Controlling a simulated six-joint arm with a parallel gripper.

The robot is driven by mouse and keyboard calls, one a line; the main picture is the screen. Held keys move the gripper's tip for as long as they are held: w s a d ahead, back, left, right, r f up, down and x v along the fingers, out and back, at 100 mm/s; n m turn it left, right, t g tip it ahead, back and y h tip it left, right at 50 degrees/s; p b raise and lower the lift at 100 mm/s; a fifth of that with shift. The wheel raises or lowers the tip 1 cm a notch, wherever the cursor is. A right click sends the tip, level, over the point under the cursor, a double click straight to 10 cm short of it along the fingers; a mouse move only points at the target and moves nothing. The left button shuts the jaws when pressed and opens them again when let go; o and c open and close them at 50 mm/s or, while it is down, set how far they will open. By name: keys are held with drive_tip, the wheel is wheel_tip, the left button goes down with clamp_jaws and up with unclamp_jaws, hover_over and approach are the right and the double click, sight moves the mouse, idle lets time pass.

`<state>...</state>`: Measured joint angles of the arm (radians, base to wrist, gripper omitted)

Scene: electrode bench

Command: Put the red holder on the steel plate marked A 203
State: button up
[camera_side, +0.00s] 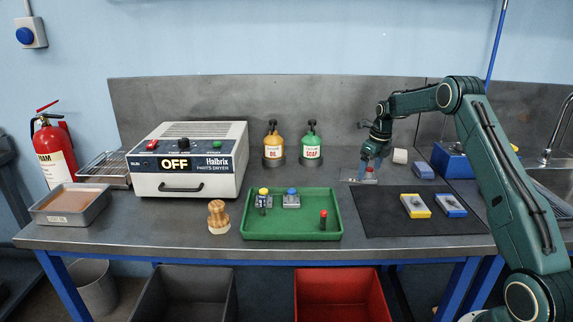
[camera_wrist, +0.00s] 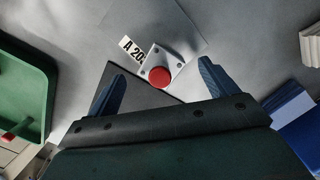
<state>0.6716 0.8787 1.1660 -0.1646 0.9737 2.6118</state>
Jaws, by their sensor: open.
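The red holder (camera_side: 370,170) has a round red top on a pale, square, screwed base. In the wrist view the red holder (camera_wrist: 160,76) stands upright beside the label A 203 (camera_wrist: 132,48). The thin steel plate (camera_side: 350,175) lies at the back of the bench; its faint outline shows in the wrist view (camera_wrist: 170,22). The holder appears to be at the plate, but I cannot tell if its base rests fully on it. My gripper (camera_side: 373,157) is open, its blue fingers apart on either side of the holder, seemingly not touching it.
A dark mat (camera_side: 385,222) with yellow and blue blocks lies in front. A green tray (camera_side: 290,232) holds yellow-topped and blue-topped holders and a red-topped peg. A white roll (camera_side: 400,156) and a blue block (camera_side: 424,170) stand right of the gripper. Bottles (camera_side: 312,147) stand left.

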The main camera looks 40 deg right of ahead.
sight(372, 179)
wheel_tip(372, 179, up, 10)
drive_tip(key=s, duration=0.1)
drive_tip(key=shift+s+r, duration=0.15)
drive_tip(key=shift+s, duration=0.15)
idle(0.6)
drive_tip(key=s+a+r+n+t, duration=0.1)
drive_tip(key=s+a+r+n, duration=0.2)
drive_tip(key=a+r+n, duration=0.4)
drive_tip(key=s+a+r+n, duration=0.2)
drive_tip(key=s+a+n, duration=0.15)
drive_tip(key=a, duration=0.55)
drive_tip(key=s+a+r+n+t, duration=0.1)
drive_tip(key=s+a+r+n, duration=0.2)
drive_tip(key=a+r+n, duration=0.3)
drive_tip(key=s+a+f+n+t, duration=0.1)
drive_tip(key=s+a+f+n, duration=0.2)
drive_tip(key=s+a+n, duration=0.4)
drive_tip(key=s+a+f+n, duration=0.3)
drive_tip(key=s+a+n, duration=0.4)
drive_tip(key=s+n, duration=0.5)
drive_tip(key=shift+s+f+t, duration=0.3)
drive_tip(key=shift+s+t, duration=0.1)
drive_tip(key=shift+s, duration=0.65)
